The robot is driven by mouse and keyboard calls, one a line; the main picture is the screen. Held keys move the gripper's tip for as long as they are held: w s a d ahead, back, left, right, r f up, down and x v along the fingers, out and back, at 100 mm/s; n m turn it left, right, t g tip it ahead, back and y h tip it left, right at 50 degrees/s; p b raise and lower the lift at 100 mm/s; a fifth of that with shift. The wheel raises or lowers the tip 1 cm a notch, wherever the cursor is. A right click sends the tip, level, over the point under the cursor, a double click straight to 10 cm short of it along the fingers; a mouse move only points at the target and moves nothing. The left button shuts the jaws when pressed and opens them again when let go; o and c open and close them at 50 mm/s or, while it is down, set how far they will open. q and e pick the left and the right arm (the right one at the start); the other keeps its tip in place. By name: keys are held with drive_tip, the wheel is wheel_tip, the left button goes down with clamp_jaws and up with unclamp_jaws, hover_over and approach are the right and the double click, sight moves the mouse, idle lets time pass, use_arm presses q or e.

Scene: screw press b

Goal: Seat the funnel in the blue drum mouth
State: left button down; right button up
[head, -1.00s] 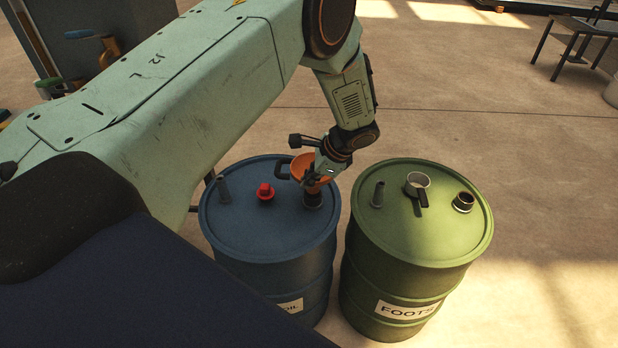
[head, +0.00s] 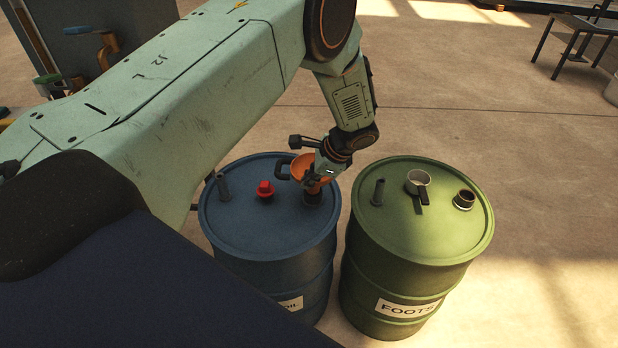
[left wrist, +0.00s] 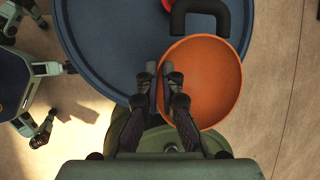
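The orange funnel (head: 300,168) with a black side handle is over the mouth (head: 313,198) of the blue drum (head: 240,225), at the right of its lid. In the left wrist view the funnel's bowl (left wrist: 208,80) fills the centre right, with the blue drum lid (left wrist: 105,50) behind. My left gripper (head: 314,182) is at the funnel's near right side. In the left wrist view its fingers (left wrist: 160,78) are close together on the funnel's left rim. The spout is hidden, so I cannot tell how far it is in the mouth. My right gripper is not in view.
A red cap (head: 265,190) and an upright stub (head: 223,187) are on the blue lid. A green drum (head: 420,235) stands close on the right, with a handled ring (head: 417,181) and an opening (head: 464,200) on top.

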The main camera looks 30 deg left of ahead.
use_arm(q)
drive_tip(key=shift+f+b, duration=0.7)
drive_tip(key=shift+f, duration=0.4)
drive_tip(key=c, duration=1.4)
unclamp_jaws()
drive_tip(key=shift+c, duration=0.2)
drive_tip(key=v, duration=1.2)
